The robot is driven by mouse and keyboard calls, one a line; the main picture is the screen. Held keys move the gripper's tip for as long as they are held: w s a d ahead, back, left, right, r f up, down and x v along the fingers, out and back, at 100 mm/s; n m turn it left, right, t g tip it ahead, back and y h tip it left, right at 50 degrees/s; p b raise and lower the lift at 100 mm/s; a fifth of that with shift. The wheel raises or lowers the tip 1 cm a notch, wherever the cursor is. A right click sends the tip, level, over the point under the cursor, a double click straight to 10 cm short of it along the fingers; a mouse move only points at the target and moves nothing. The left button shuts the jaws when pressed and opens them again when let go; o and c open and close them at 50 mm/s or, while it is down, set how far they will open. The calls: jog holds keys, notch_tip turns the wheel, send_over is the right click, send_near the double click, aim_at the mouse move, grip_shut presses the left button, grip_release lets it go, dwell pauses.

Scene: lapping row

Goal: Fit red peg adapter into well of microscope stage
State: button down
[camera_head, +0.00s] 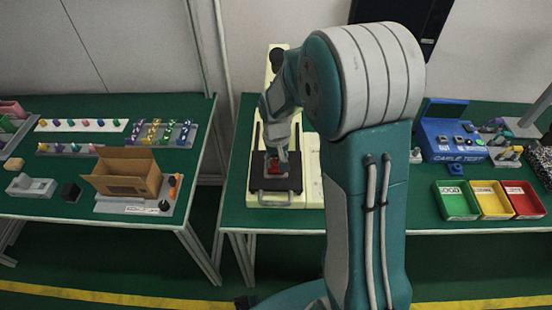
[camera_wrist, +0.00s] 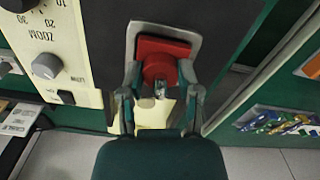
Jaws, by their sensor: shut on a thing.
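The red peg adapter (camera_wrist: 160,52) has a square flange and a round peg. My gripper (camera_wrist: 160,82) is shut on the peg, one finger on each side. In the wrist view the flange lies within the pale rim of the well (camera_wrist: 197,38) in the dark microscope stage (camera_wrist: 103,40). I cannot tell whether the flange is down in the well or just above it. In the head view my gripper (camera_head: 275,160) points down over the stage (camera_head: 290,184), and a little red of the adapter (camera_head: 272,168) shows below it.
The cream microscope (camera_head: 312,185) stands on the green table, with a zoom knob (camera_wrist: 46,66) beside the stage. Green, yellow and red bins (camera_head: 455,204) and a blue cable tester (camera_head: 445,137) are at right. An open cardboard box (camera_head: 127,184) is on the left table.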

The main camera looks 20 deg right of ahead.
aim_at(276, 157)
jog(key=shift+f, duration=0.3)
jog(key=shift+c, duration=1.1)
grip_release()
notch_tip(276, 157, up, 11)
jog(key=shift+r, duration=0.4)
